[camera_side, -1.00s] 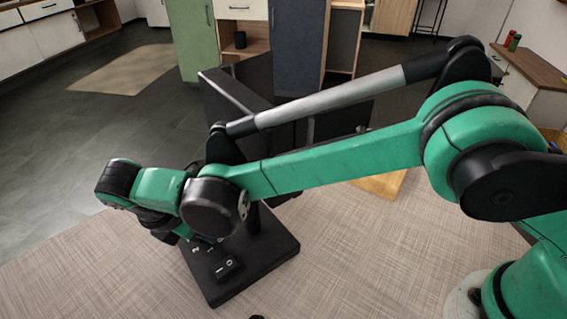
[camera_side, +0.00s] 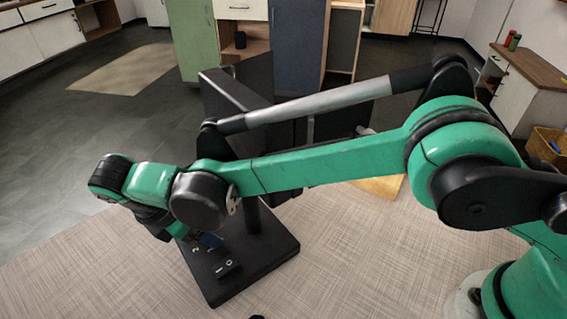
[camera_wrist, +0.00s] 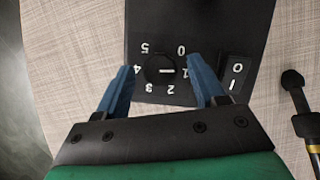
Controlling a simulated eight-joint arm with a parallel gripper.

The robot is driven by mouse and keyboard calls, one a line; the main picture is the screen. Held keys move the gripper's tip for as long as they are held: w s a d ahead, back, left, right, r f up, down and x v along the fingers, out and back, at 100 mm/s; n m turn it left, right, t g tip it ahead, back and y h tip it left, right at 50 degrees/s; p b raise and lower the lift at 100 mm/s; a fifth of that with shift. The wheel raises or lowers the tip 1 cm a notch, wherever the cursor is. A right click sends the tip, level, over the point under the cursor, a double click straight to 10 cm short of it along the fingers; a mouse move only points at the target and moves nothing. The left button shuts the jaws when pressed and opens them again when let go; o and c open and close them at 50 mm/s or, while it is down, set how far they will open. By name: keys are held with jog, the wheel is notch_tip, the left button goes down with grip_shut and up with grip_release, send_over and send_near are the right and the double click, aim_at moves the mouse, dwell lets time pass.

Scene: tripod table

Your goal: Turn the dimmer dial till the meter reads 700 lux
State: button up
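The dimmer dial (camera_wrist: 152,66) is a round black knob on a black base (camera_wrist: 205,20), which also shows in the side view (camera_side: 262,268). White numbers 0 to 5 ring the dial, and its white mark points right, close to the 1. My gripper (camera_wrist: 161,70) is open, with one blue finger on each side of the dial; whether either finger touches it I cannot tell. In the side view my gripper (camera_side: 207,240) is over the base and the dial is hidden. I see no readable lux meter in either view.
A rocker switch (camera_wrist: 236,77) marked O and I sits on the base beside the right finger; it also shows in the side view (camera_side: 228,269). A black-headed tool with a yellow band (camera_wrist: 298,105) lies at the right. The table (camera_side: 360,260) in front is mostly clear.

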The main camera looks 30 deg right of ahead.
jog(key=shift+v, duration=2.85)
